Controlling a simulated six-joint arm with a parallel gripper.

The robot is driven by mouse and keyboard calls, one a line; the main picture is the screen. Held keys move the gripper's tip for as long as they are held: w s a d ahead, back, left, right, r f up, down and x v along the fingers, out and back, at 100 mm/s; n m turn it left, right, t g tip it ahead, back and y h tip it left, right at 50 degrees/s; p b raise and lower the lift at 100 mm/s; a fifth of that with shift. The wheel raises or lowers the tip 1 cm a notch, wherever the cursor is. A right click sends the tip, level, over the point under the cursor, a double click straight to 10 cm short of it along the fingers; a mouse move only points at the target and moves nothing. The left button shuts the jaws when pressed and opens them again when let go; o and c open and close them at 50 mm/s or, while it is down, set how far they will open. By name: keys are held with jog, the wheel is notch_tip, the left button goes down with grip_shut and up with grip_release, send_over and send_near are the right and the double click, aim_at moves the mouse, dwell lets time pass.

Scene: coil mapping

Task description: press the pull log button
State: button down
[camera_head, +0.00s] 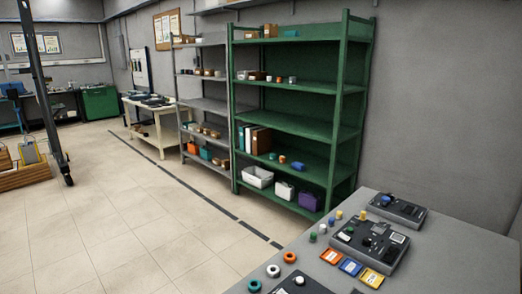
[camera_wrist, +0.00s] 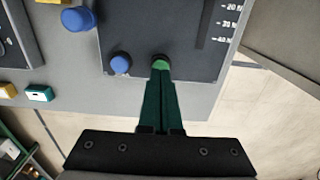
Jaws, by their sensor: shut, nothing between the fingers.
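In the wrist view, my gripper (camera_wrist: 160,70) is shut and empty, its dark green fingers side by side. The fingertips end right at a small green button (camera_wrist: 161,62) on a dark control panel (camera_wrist: 185,30). The fingers partly cover this button, and I cannot tell whether they touch it or whether it is pushed in. A blue button (camera_wrist: 121,62) sits just left of it, and a larger blue knob (camera_wrist: 78,18) is farther up left. No label naming the pull log button is readable. My gripper does not show in the head view.
In the head view, a grey table (camera_head: 330,225) bears several dark control boxes (camera_head: 398,209), colored cards (camera_head: 350,267), rings (camera_head: 290,257) and small pegs. A green shelf (camera_head: 300,89) stands behind. In the wrist view, a teal block (camera_wrist: 39,93) lies left of the panel.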

jog(key=shift+f, duration=0.9)
dwell(0.4)
jog(key=shift+r, duration=3.15)
